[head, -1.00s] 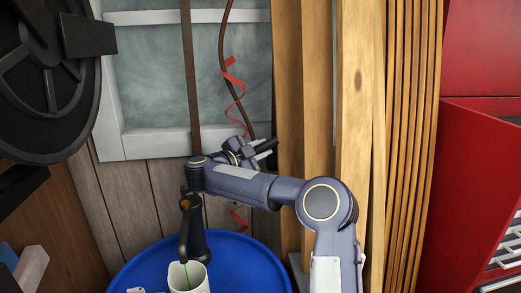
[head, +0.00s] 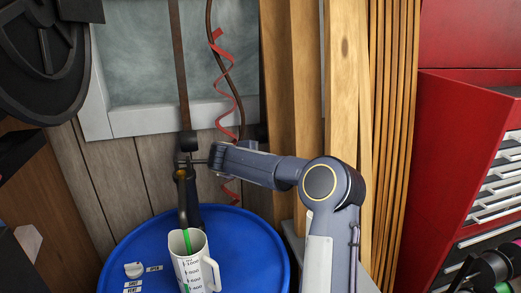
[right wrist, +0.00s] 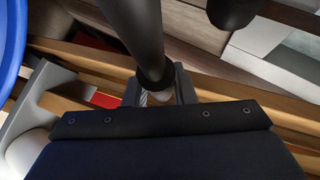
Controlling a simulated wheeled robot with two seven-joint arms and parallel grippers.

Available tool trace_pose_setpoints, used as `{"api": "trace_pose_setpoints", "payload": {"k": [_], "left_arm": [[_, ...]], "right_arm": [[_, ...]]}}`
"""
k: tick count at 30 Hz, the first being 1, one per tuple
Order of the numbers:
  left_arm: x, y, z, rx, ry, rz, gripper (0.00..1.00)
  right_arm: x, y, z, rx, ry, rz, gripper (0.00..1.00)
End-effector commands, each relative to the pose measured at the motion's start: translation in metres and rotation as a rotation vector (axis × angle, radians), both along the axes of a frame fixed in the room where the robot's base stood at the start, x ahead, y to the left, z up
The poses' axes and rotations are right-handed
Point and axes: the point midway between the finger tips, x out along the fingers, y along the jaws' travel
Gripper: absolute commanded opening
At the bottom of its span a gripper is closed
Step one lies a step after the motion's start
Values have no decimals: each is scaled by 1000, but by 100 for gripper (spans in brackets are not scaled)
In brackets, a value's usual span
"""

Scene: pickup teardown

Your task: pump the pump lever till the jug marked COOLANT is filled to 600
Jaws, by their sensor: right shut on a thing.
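A white jug (head: 190,266) with black scale marks and a handle stands upright on the blue drum. A green stream runs from the pump spout (head: 183,205) into its mouth. A green strip shows low on its front; the exact level and the name on the jug cannot be read. The pump stands on the drum behind the jug. My right gripper (head: 196,161) is at the pump's top. In the right wrist view its fingers (right wrist: 160,92) are shut on the end of the dark pump lever (right wrist: 142,35). My left gripper is not in view.
Wooden planks (head: 345,90) lean at the back right. A red tool cabinet (head: 470,130) stands at the right.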

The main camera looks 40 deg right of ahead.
Motion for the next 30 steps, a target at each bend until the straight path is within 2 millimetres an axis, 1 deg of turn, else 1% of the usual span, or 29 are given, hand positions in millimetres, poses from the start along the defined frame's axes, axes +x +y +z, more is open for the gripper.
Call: {"api": "trace_pose_setpoints", "payload": {"k": [3,9,15,24,25,27,30], "left_arm": [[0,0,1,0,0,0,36],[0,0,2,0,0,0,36],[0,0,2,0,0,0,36],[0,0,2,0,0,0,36],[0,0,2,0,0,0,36],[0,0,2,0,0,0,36],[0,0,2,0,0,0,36]], "right_arm": [[1,2,-15,51,-24,0,0],[3,5,-29,103,-55,0,0],[3,6,-33,121,-64,0,0],[3,6,-34,120,-64,1,0],[3,6,-34,120,-64,1,25],[3,6,-33,120,-64,1,34],[3,6,-33,120,-64,1,45]]}}
